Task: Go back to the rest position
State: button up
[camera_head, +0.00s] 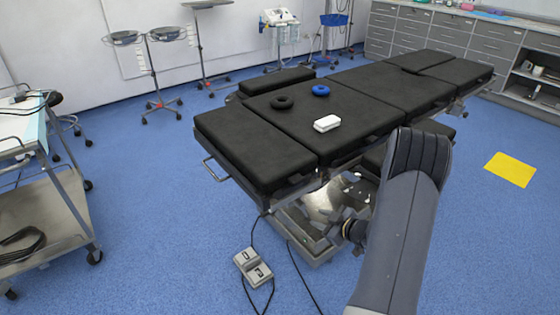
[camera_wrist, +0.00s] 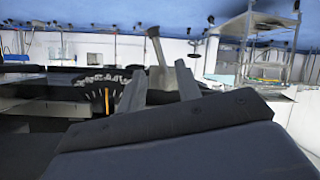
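My gripper (camera_wrist: 158,72) shows in the wrist view, with its two grey fingers standing apart and nothing seen held between them. The wrist view is upside down, with the blue floor along its top. In the head view my arm's grey link rises at the right of centre, in front of the operating table (camera_head: 225,135); the gripper itself does not show there. On the black table top lie a white box (camera_head: 327,123), a blue ring (camera_head: 321,90) and a black ring (camera_head: 283,102), all apart from my arm.
A metal trolley (camera_head: 55,190) stands at the left. A foot pedal (camera_head: 253,266) with cables lies on the floor before the table. A yellow floor mark (camera_head: 511,169) is at the right. Grey cabinets (camera_head: 465,35) line the back right. Blue floor is clear at left centre.

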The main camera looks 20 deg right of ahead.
jog(key=b+x, duration=0.1)
jog(key=x, duration=0.9)
jog(key=p, duration=0.1)
send_near(306, 214)
jog(key=w, duration=0.2)
jog(key=x, duration=0.3)
jog(key=b+x, duration=0.1)
jog(key=x, duration=0.7)
jog(key=shift+s+a+f, duration=0.25)
jog(key=shift+a+f, duration=0.05)
jog(key=shift+a, duration=0.05)
jog(key=shift+w+d+r+n+h+b, duration=0.1)
jog(key=shift+d+r+n+h+b, duration=0.4)
jog(key=shift+b, duration=1.1)
jog(key=shift+f, duration=0.15)
